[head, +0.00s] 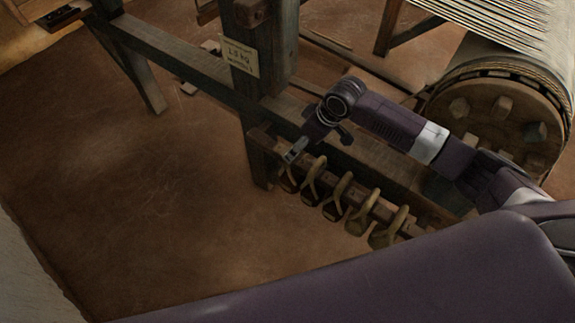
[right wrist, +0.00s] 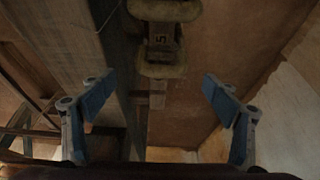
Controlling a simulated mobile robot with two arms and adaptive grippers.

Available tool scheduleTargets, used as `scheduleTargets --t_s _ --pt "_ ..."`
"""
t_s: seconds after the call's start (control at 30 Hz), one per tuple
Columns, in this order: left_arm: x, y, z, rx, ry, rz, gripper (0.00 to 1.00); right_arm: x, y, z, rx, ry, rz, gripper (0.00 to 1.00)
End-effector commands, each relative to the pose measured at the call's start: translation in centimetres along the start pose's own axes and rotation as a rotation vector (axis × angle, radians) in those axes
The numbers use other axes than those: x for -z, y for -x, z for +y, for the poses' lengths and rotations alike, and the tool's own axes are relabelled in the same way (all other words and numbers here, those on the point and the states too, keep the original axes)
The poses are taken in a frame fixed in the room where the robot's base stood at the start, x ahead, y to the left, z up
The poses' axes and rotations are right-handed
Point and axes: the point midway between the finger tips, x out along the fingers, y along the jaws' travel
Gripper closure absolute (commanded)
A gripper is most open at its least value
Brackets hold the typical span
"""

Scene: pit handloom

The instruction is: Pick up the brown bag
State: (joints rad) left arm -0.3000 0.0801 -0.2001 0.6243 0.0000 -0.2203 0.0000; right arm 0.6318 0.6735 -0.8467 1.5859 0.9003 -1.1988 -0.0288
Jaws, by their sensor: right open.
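Several small brown to olive bags with tan loops hang in a row from a wooden rail in the head view. The leftmost, darker brown bag (head: 287,181) is nearest my right gripper (head: 318,146). I cannot tell for sure which one is the brown bag of the task. My right gripper is open and empty, just above the left end of the row. In the right wrist view its two blue-padded fingers (right wrist: 158,95) stand wide apart. A dark piece marked "5" with tan rolled ends (right wrist: 161,70) shows beyond them, near the top. My left gripper is not in view.
The rail (head: 375,207) runs beside a wooden beam (head: 385,165) of the loom. A post (head: 262,60) with a paper label (head: 240,57) stands behind my gripper. A large wooden roller (head: 500,110) is at the right. The earthen floor (head: 130,190) at left is clear.

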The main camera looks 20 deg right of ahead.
Motion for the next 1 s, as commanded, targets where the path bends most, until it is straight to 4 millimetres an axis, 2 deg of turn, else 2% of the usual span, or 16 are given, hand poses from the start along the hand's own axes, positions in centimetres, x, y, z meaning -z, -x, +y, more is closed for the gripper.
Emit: scheduleTargets --t_s 0.07,0.6,0.9,1.0 --pt "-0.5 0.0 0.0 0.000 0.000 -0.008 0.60 -0.2 -0.6 0.1 0.001 -0.004 -0.009 0.19" --pt "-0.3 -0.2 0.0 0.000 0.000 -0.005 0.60 -0.4 -7.3 -0.2 -0.001 -0.003 -0.005 0.19" --pt "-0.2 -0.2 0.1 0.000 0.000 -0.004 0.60 -0.3 -7.7 -0.2 -0.002 -0.001 -0.003 0.19" --pt "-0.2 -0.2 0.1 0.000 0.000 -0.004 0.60 -0.3 -7.7 -0.2 -0.002 -0.001 -0.003 0.29"
